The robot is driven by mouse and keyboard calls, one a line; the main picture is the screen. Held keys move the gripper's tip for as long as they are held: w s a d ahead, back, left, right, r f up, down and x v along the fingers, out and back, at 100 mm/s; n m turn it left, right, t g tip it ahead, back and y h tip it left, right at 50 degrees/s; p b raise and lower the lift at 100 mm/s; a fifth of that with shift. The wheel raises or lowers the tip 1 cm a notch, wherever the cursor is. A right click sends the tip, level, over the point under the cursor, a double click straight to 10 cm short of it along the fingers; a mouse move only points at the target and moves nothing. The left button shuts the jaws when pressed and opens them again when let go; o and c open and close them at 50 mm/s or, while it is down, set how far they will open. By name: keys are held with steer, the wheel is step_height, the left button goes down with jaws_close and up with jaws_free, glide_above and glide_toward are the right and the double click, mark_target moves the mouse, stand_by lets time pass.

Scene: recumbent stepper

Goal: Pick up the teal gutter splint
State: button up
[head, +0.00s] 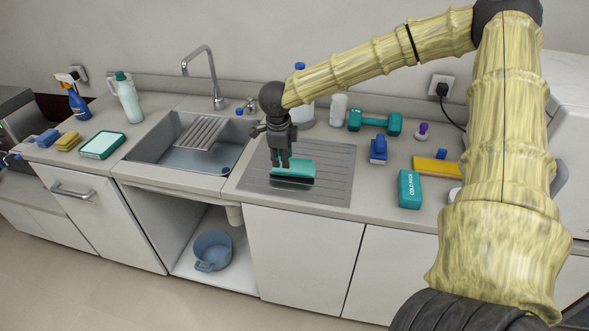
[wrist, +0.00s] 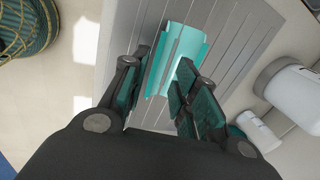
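The teal gutter splint (head: 296,168) lies on the ribbed metal drainboard (head: 335,170) right of the sink. It is a trough-like piece with a dark band along its near side in the head view. My gripper (head: 281,163) points down over the splint's left part. In the wrist view the splint (wrist: 178,48) shows as a pale teal channel beyond and between the fingers of my gripper (wrist: 164,64). The fingers are apart and the gripper is open. I cannot tell whether a fingertip touches the splint; part of it is hidden behind the right finger.
The sink (head: 165,150) with a tall faucet (head: 215,80) is at the left. A teal dumbbell (head: 375,121), a blue-handled item (head: 378,150), a teal box (head: 409,189) and a yellow block (head: 435,166) stand right of the drainboard. White containers stand behind it.

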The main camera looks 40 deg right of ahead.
mark_target(282, 173)
steer(key=w+f, duration=0.2)
steer(key=f, duration=0.1)
steer(key=shift+a, duration=0.15)
steer(key=shift+s+d+r+p, duration=0.1)
steer(key=shift+s+d+p, duration=0.2)
steer(key=shift+s, duration=0.15)
steer(key=shift+s+f, duration=0.1)
steer(key=shift+f, duration=0.25)
steer(key=p+x, duration=0.1)
steer(key=x, duration=0.2)
steer(key=shift+p, duration=0.3)
steer(key=shift+d+f, duration=0.15)
steer(key=shift+f, duration=0.5)
jaws_close()
